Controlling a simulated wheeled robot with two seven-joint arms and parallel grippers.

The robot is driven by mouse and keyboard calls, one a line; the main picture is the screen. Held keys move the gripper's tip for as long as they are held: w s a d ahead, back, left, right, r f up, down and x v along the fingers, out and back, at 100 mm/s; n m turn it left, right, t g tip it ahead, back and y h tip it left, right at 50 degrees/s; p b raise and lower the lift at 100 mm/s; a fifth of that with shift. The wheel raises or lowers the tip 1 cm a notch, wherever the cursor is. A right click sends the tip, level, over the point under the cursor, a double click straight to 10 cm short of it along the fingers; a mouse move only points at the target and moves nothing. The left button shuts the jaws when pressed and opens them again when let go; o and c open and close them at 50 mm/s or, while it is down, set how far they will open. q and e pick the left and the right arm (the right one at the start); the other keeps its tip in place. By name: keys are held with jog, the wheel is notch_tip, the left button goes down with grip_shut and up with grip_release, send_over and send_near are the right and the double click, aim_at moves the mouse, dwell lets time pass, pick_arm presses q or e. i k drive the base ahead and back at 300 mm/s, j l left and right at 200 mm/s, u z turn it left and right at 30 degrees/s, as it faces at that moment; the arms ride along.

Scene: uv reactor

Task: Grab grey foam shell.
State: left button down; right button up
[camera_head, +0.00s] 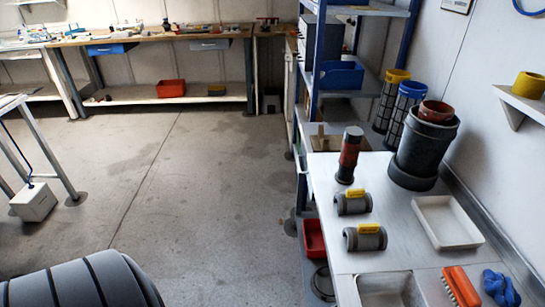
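Two grey foam shells with yellow labels lie on the pale workbench at the right. The farther grey foam shell (342,207) lies just in front of a dark red and black cylinder. The nearer grey foam shell (352,241) lies a little closer to me, apart from the first. Both are curved pieces lying on their sides, with dark openings at the ends. Neither of my grippers is in view, and nothing touches the shells.
The workbench (390,200) also holds the red and black cylinder (349,156), a black bucket (423,148), a white tray (447,222), a sunken basin (390,289), an orange brush (461,287) and a blue cloth (500,287). Open floor (200,180) lies to the left.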

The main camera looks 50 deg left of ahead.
aim_at(355, 201)
jog(key=u, duration=0.8)
jog(key=i+j+z, duration=0.45)
jog(key=j, duration=0.15)
jog(key=i+j+z, duration=0.4)
jog(key=j, duration=0.3)
jog(key=j+z, duration=0.25)
jog(key=i+j+z, duration=0.2)
jog(key=j, duration=0.35)
jog(key=k+l, duration=0.05)
jog(key=k, duration=0.05)
